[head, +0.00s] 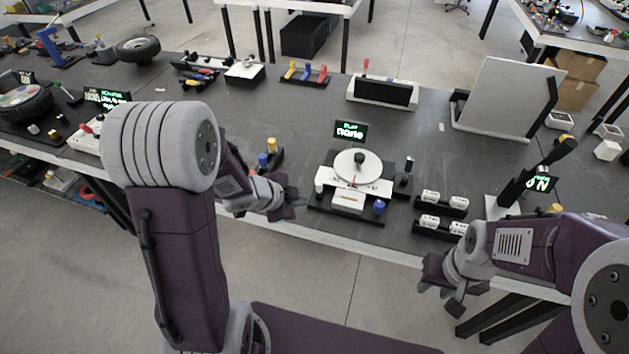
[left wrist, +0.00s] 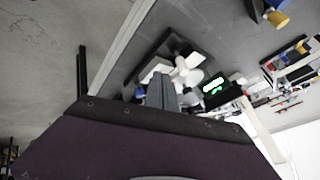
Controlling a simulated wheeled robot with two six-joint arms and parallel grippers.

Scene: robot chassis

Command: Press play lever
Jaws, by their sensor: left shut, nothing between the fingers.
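A small green-lit sign (head: 350,131), seemingly reading "play game", stands behind a device with a round white disc (head: 358,164) on a dark base. My right gripper (head: 442,287) hangs in front of the table's edge at the right.
White rollers (head: 442,223) in black holders sit right of the device. A large black lever (head: 545,165) with a lit sign (head: 541,183) stands further right. A yellow and a blue knob (head: 262,160) stand close behind my left gripper.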

